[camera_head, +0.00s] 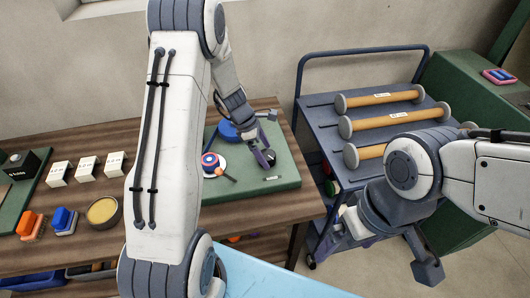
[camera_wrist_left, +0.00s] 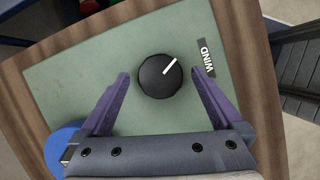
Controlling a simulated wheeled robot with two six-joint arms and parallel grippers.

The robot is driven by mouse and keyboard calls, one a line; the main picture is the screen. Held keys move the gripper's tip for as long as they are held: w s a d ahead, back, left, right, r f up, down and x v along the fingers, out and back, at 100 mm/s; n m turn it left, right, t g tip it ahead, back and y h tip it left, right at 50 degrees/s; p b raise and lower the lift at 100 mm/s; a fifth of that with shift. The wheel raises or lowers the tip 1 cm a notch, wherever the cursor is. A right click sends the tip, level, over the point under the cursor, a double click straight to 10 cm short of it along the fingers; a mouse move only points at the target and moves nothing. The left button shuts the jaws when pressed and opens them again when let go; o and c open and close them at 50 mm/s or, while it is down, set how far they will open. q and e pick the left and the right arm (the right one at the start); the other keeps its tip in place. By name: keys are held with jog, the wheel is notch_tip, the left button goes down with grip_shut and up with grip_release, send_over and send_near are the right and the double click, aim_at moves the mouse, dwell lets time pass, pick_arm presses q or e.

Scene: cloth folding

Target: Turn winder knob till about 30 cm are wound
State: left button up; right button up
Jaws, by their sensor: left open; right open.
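The winder knob (camera_wrist_left: 160,76) is black and round with a white pointer line, set on a green board (camera_wrist_left: 70,90) beside a label reading WIND (camera_wrist_left: 207,58). In the head view the knob (camera_head: 269,156) is partly covered by my left gripper (camera_head: 262,160). In the left wrist view my left gripper (camera_wrist_left: 162,73) is open, one purple finger on each side of the knob, with visible gaps. A blue round part (camera_head: 229,131) and a red-and-blue disc (camera_head: 210,161) are on the board to the left. My right gripper (camera_head: 385,250) is away from the board at the right, empty.
A dark cart (camera_head: 318,115) with several orange rolls (camera_head: 380,98) stands right of the wooden table (camera_head: 110,133). White boxes (camera_head: 88,167), brushes (camera_head: 64,221) and a yellow-filled bowl (camera_head: 102,210) sit at the left. A light blue surface (camera_head: 270,277) is in front.

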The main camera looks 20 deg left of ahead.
pick_arm(q)
jog(key=shift+d+f, duration=0.1)
jog(key=shift+f, duration=0.2)
jog(key=c, duration=1.3)
jog(key=shift+c, duration=0.2)
jog(key=shift+m, duration=0.3)
jog(key=shift+w+r+m+g+p, duration=0.1)
jog(key=shift+m+g+p, duration=0.3)
jog(key=shift+m+p, duration=0.35)
jog(key=m+g, duration=0.1)
jog(key=m, duration=0.2)
jog(key=shift+p, duration=0.4)
jog(key=shift+w+m+g, duration=0.15)
jog(key=shift+m+g, duration=0.35)
jog(key=shift+m, duration=0.75)
jog(key=shift+m+g+y+p, duration=0.35)
jog(key=shift+m+g, duration=0.25)
jog(key=shift+m, duration=1)
